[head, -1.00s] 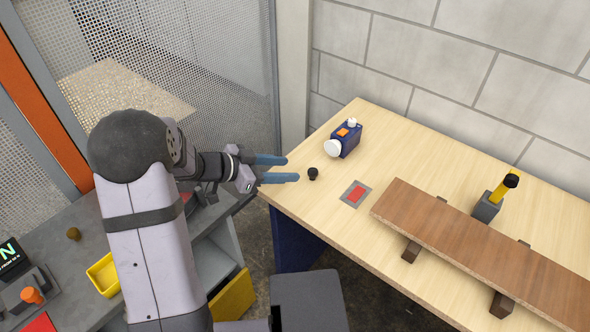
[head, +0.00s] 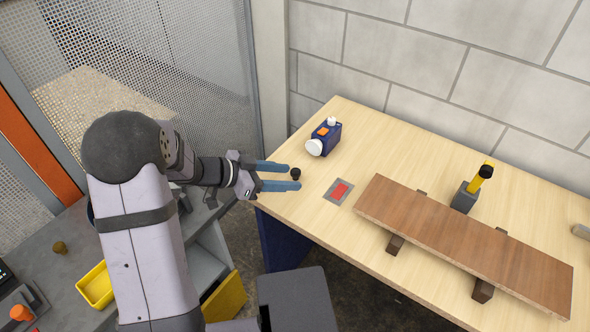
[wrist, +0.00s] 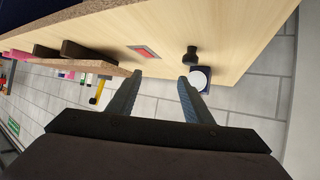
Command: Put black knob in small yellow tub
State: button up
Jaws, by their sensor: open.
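The black knob (head: 295,173) stands on the light wooden table near its left end. It also shows in the wrist view (wrist: 191,55), beyond the finger on the right. My gripper (head: 292,177) is open and empty. In the head view its two blue fingers point right at the knob, with the tips close to it; I cannot tell whether they touch it. The small yellow tub (head: 96,286) sits on the grey bench at the lower left, partly hidden by my arm. Its visible inside looks empty.
A blue device with a white round front (head: 324,137) stands behind the knob. A red-marked plate (head: 339,191) lies to the knob's right. A raised brown board (head: 470,245) spans the table's right part. A brownish knob (head: 60,248) and orange knob (head: 21,313) are on the bench.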

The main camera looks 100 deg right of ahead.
jog(key=s+d+r+g+h+p, duration=0.1)
jog(key=s+d+r+h+p, duration=0.1)
jog(key=s+d+r, duration=0.45)
jog(key=d+r+n+t+h, duration=0.2)
jog(key=d+n+h, duration=0.2)
jog(key=d, duration=0.6)
jog(key=w+d+n+t+h+p, duration=0.1)
jog(key=w+d+n+t+h, duration=0.2)
jog(key=w+d+n+t, duration=0.7)
jog(key=s+a+f+n+g+y, duration=0.2)
jog(key=a+f+n+y, duration=0.1)
jog(key=a+n+y, duration=0.3)
jog(key=s+a+f+n+g+y, duration=0.1)
jog(key=s+a+f+n+y, duration=0.1)
jog(key=a+n+y, duration=0.4)
jog(key=a+f+n, duration=0.1)
jog(key=a+n, duration=0.4)
jog(key=a, duration=0.2)
jog(key=shift+s+g+y, duration=0.15)
jog(key=shift+g+y, duration=0.15)
jog(key=shift+g, duration=0.1)
